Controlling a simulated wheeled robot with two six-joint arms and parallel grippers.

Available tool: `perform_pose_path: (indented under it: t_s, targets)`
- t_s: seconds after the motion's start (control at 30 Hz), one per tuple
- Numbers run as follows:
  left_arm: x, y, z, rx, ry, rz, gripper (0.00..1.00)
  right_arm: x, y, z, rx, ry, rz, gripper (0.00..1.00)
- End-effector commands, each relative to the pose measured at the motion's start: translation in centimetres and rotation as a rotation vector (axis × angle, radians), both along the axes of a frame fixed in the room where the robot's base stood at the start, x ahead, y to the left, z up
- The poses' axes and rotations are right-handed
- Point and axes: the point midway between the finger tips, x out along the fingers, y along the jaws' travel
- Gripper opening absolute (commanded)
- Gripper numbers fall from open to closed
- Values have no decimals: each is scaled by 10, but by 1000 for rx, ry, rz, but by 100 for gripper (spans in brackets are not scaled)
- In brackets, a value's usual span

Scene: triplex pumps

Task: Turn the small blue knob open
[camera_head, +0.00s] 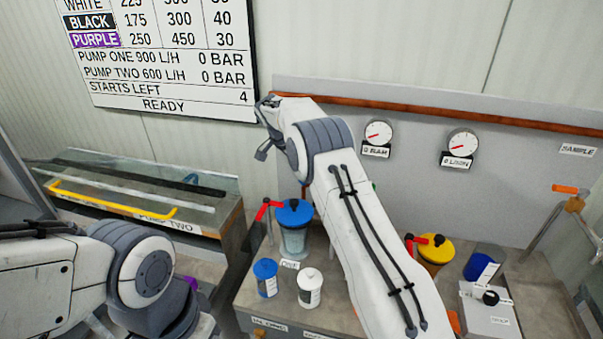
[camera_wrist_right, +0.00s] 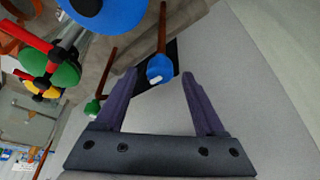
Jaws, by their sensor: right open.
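The small blue knob (camera_wrist_right: 159,69) shows in the right wrist view, on a thin copper-brown pipe by a dark plate. It has a pale mark on its front. My right gripper (camera_wrist_right: 160,76) is open, its two dark purple fingers one on either side of the knob in the picture. I cannot tell whether they touch it. In the head view my right gripper (camera_head: 263,127) is near the back panel, below the copper pipe. The knob is not visible there. My left arm is at the lower left of the head view; its gripper is not in view.
A large blue-lidded vessel (camera_head: 295,228) with a red lever stands below my right forearm. Blue (camera_head: 266,278) and white (camera_head: 309,288) pots stand before it. A yellow-lidded vessel (camera_head: 433,251) is right. Gauges (camera_head: 377,134) hang behind. A green knob (camera_wrist_right: 93,108) is near in the wrist view.

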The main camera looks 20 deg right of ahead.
Motion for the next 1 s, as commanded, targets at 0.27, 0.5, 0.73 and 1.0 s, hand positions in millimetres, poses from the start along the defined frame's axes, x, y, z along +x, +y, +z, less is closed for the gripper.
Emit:
perform_pose_path:
  t_s: [0.27,0.5,0.73,1.0]
  targets:
    - [0,0,-8,0,0,0,0,-2,21,49,2,-6,3,72]
    - [0,0,-6,0,0,0,0,-5,34,82,1,-3,1,72]
    - [0,0,-5,0,0,0,0,-7,38,90,1,0,1,72]
    - [0,0,-5,0,0,0,0,-8,43,92,5,5,24,72]
